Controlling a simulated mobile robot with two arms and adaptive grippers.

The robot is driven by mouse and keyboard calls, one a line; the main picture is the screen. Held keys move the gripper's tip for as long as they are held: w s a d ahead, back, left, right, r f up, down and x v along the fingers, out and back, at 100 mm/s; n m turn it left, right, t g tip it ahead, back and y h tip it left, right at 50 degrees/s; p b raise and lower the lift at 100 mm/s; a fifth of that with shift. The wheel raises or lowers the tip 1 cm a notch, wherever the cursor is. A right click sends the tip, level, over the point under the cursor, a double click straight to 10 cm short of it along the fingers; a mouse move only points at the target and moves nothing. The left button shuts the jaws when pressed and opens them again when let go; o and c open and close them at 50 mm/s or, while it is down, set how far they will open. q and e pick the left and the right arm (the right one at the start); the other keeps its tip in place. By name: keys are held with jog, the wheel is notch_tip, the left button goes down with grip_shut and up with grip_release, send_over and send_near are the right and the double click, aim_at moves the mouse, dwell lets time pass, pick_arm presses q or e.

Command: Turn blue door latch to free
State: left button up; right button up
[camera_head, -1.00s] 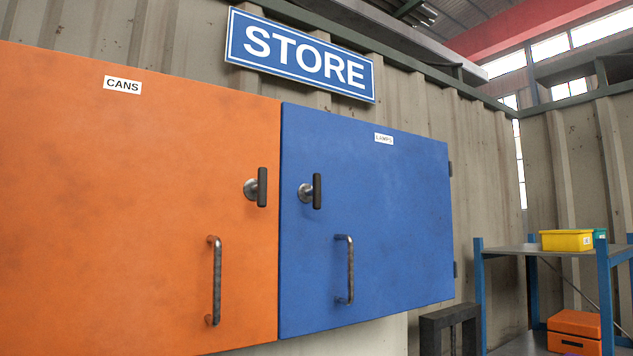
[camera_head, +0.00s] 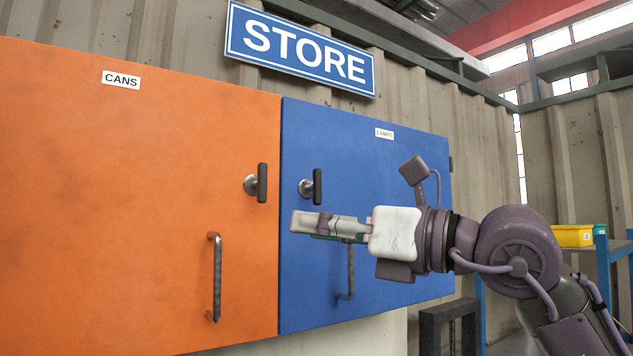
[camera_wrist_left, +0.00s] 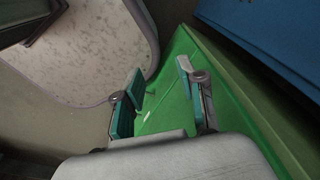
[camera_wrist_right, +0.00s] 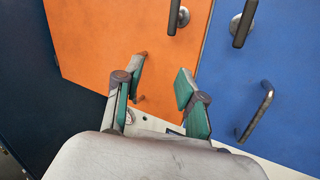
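The blue door (camera_head: 400,180), labelled LAMPS, is closed. Its latch (camera_head: 317,187) has a dark upright handle on a round metal base near the door's left edge. The latch also shows at the top of the right wrist view (camera_wrist_right: 243,22). My right gripper (camera_head: 300,222) is just below the latch in the head view, pointing left and not touching it. In the right wrist view its fingers (camera_wrist_right: 157,88) are apart with nothing between them. My left gripper (camera_wrist_left: 155,95) shows only in the left wrist view, fingers apart and empty, above a green surface.
The orange door (camera_head: 120,200), labelled CANS, adjoins on the left with a similar upright latch (camera_head: 262,183) and a metal pull handle (camera_head: 216,278). The blue door's pull handle (camera_head: 350,275) is partly behind my right gripper. A yellow bin (camera_head: 572,236) stands on a shelf at right.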

aim_at(320, 182)
jog(key=d+r+m+t+h, duration=0.3)
jog(key=d+r+t+h, duration=0.2)
jog(key=d+r+h, duration=0.15)
jog(key=p+x, duration=0.2)
jog(key=x, duration=0.2)
jog(key=p+x, duration=0.3)
jog(key=x, duration=0.1)
jog(key=r+p+x, duration=0.1)
jog(key=p+x, duration=0.1)
jog(key=x, duration=0.2)
jog(key=shift+w+d+r, duration=0.1)
jog(key=shift+w+d, duration=0.05)
jog(key=shift+w, duration=0.35)
jog(key=shift+w+a+p, duration=0.35)
jog(key=shift+w+p, duration=0.05)
jog(key=shift+w, duration=0.2)
grip_shut()
